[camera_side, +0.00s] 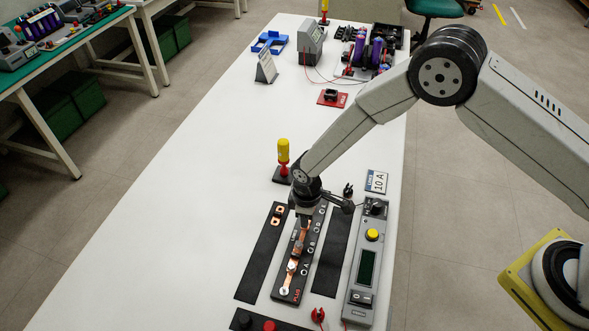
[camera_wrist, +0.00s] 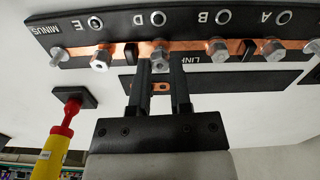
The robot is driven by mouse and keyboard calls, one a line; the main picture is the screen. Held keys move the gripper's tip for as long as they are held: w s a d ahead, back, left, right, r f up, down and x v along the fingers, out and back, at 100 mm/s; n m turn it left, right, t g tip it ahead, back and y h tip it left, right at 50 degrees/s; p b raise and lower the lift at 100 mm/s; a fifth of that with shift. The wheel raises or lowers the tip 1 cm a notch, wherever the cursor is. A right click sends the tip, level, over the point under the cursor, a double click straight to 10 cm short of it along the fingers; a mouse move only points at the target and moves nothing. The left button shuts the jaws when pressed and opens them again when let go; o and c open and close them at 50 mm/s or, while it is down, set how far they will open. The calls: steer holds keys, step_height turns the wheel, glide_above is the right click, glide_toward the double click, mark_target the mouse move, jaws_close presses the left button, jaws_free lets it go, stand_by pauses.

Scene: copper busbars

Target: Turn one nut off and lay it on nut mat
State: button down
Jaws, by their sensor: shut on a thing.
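A black terminal board (camera_side: 285,293) carries a copper busbar (camera_side: 297,252) with several steel nuts along it. In the wrist view the board (camera_wrist: 123,22) shows letters E, D, B and A and the word MINUS. My gripper (camera_wrist: 160,70) is shut on the nut near D (camera_wrist: 158,58), which sits at the busbar on its stud. Other nuts, near E (camera_wrist: 100,60) and near B (camera_wrist: 216,49), stand apart from the fingers. In the side view my gripper (camera_side: 304,222) points down at the board's far part. An empty black strip (camera_side: 332,255) lies right of the board; I cannot read whether it is the nut mat.
A grey meter box (camera_side: 364,265) stands at the right. The table's left part is clear.

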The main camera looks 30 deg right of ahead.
steer(key=shift+r, duration=0.1)
steer(key=c, duration=0.9)
jaws_free()
steer(key=shift+o, duration=0.2)
steer(key=m, duration=0.4)
steer(key=shift+m, duration=0.3)
steer(key=m, duration=0.5)
jaws_close()
